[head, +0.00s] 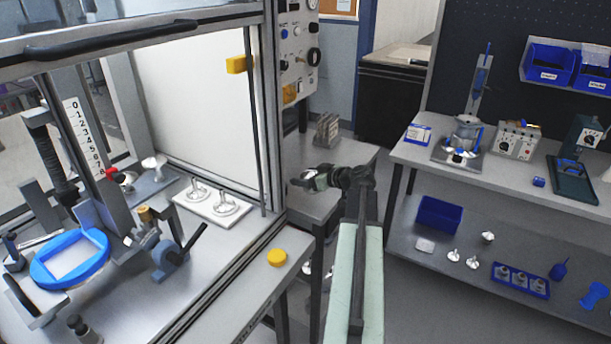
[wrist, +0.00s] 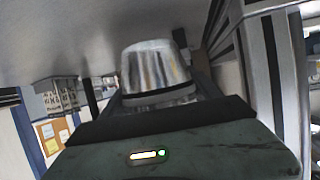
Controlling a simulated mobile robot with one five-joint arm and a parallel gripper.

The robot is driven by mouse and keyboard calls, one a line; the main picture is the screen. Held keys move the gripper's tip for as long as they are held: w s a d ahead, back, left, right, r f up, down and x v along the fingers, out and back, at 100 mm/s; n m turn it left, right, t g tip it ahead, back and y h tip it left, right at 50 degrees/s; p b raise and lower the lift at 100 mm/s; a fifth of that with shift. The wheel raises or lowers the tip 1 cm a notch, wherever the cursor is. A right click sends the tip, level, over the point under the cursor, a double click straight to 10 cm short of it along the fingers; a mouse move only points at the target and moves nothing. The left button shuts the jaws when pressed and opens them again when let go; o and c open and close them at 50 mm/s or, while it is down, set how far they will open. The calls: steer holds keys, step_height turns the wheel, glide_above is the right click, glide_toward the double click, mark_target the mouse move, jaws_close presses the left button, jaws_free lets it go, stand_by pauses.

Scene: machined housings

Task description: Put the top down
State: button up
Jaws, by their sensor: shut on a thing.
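My gripper (head: 309,181) is at the end of my outstretched arm in the head view, over the grey side table between the glazed cabinet and the right bench. It is shut on a silvery metal top (wrist: 155,68). In the head view the top is small and hard to make out at the fingertips.
A grey slotted block (head: 327,130) stands on the side table (head: 352,164). The cabinet's frame post (head: 267,130) is close on the left. Inside, a white plate (head: 212,207) bears silvery parts.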

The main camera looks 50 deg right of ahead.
steer(key=w+d, duration=0.4)
steer(key=w, duration=0.1)
steer(key=shift+d+f, duration=0.2)
steer(key=shift+f, duration=0.1)
step_height(320, 180, down, 4)
steer(key=b, duration=0.4)
steer(key=shift+d, duration=0.1)
steer(key=shift+r, duration=0.25)
steer(key=shift+f, duration=0.15)
steer(key=o, duration=1.6)
